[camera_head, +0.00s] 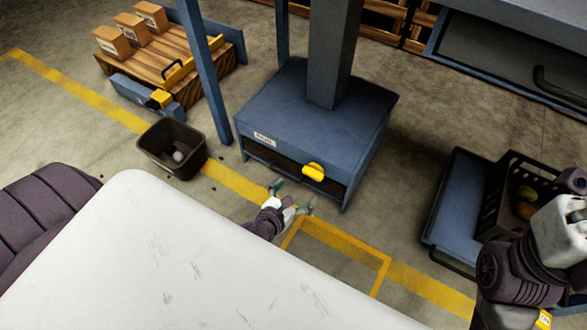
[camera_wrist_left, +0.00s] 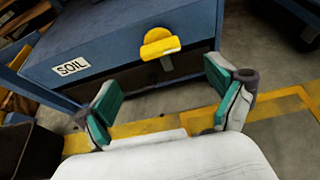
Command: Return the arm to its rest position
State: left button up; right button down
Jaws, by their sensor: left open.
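My left gripper (camera_head: 291,199) is open and empty in the head view, past the far edge of my white body. It is in front of a blue cabinet (camera_head: 300,125) that bears a yellow handle (camera_head: 313,172). In the left wrist view the two green-padded fingers (camera_wrist_left: 163,103) are spread wide. The yellow handle (camera_wrist_left: 160,42) and a SOIL label (camera_wrist_left: 71,68) show beyond them, apart from the fingers. My right arm shows at the right edge of the head view; its fingertips cannot be made out.
A dark bin (camera_head: 160,160) with a pale lump inside stands left of the cabinet. A pallet (camera_head: 180,60) with several boxes is at the back left. A black crate (camera_head: 497,200) holding produce sits on a blue stand (camera_head: 455,205) at right. Yellow lines mark the floor.

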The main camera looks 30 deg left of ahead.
pick_arm(q)
jog(key=shift+v, duration=0.95)
jog(key=shift+w, duration=0.1)
